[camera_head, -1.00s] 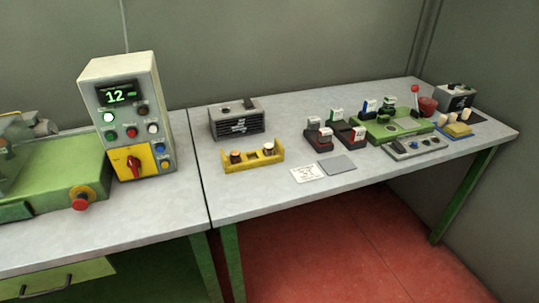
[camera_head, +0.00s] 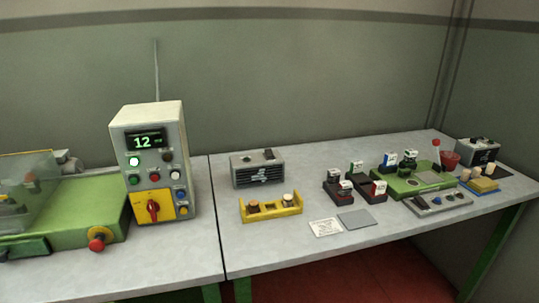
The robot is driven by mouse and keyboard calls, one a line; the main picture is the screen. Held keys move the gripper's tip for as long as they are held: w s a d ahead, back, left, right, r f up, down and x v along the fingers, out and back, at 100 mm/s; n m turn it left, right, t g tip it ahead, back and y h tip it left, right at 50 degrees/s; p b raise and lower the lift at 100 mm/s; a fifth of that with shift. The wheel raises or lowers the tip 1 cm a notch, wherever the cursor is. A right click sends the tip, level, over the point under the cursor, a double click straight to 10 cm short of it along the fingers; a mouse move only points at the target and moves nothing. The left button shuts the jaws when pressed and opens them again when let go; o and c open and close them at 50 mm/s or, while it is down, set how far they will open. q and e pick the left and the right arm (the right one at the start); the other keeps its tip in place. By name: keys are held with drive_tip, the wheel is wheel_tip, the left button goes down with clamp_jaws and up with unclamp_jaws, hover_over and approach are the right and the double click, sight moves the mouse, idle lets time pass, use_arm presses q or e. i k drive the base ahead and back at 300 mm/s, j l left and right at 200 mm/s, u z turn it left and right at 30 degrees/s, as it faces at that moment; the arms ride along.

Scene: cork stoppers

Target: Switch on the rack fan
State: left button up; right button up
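Two grey boxes with dark vented fronts stand on the bench, and I cannot tell from the picture which is the rack fan. One vented box (camera_head: 257,172) stands mid-bench behind a yellow holder, with a small dark part on its top at the right. The other vented box (camera_head: 477,151) stands at the far right back corner, with small dark parts on top. Whether either fan is running cannot be told. Neither of my grippers is in view.
A control box (camera_head: 152,165) showing 12 stands left beside a green machine (camera_head: 75,207). A yellow holder (camera_head: 271,211) with two stoppers, dark red-and-black trays (camera_head: 352,191), a green fixture (camera_head: 412,186) and a red cup (camera_head: 450,160) stand on the grey bench (camera_head: 290,250). The bench front is mostly clear.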

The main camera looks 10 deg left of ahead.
sight(268, 153)
drive_tip(key=i+l+u, duration=0.1)
drive_tip(key=l, duration=0.25)
drive_tip(key=i+l, duration=0.25)
drive_tip(key=l, duration=0.15)
drive_tip(key=i+l+u, duration=0.15)
drive_tip(key=l, duration=0.25)
drive_tip(key=i+l+u, duration=0.1)
drive_tip(key=l, duration=0.3)
drive_tip(key=i+l, duration=0.15)
drive_tip(key=l, duration=0.25)
drive_tip(key=i+l+u, duration=0.15)
drive_tip(key=l, duration=0.25)
